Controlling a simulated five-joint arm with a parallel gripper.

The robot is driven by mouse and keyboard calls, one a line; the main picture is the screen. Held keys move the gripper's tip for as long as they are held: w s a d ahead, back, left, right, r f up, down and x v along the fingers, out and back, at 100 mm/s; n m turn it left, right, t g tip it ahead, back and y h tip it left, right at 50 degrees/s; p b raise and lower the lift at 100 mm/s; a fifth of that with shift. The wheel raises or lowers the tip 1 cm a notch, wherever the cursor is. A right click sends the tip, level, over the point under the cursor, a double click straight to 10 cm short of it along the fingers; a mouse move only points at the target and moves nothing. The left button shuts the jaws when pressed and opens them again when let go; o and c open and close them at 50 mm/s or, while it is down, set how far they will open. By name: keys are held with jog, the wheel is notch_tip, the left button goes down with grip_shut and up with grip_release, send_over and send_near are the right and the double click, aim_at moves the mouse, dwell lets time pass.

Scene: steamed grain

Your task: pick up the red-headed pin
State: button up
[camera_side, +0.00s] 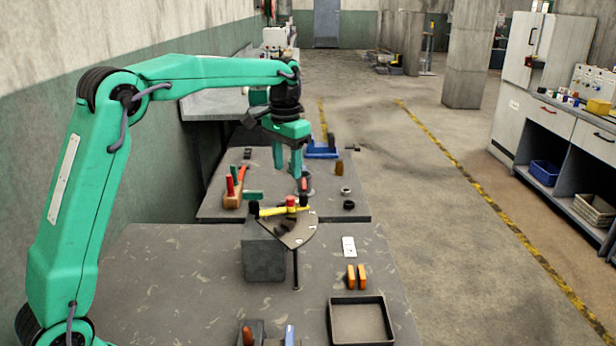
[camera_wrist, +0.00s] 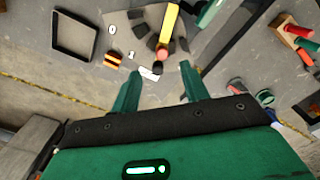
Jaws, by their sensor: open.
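The red-headed pin (camera_side: 291,202) shows its round red head at the yellow bar (camera_side: 270,212), above a fan-shaped plate (camera_side: 300,237) on a dark block (camera_side: 263,262). Its shaft is hidden. In the wrist view the red head (camera_wrist: 162,53) is at the near end of the yellow bar (camera_wrist: 170,22), between and just beyond my fingertips.
A dark tray (camera_side: 334,322), two orange blocks (camera_side: 357,277) and a white plate (camera_side: 349,246) lie on the near table. The near table's left part is clear.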

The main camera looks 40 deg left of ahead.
aim_at(291, 197)
jog(key=shift+w+a+f, duration=0.15)
jog(key=shift+w+f, duration=0.2)
jog(key=shift+w, duration=0.05)
jog(key=shift+f, duration=3.9)
jog(key=shift+w, duration=0.1)
grip_shut()
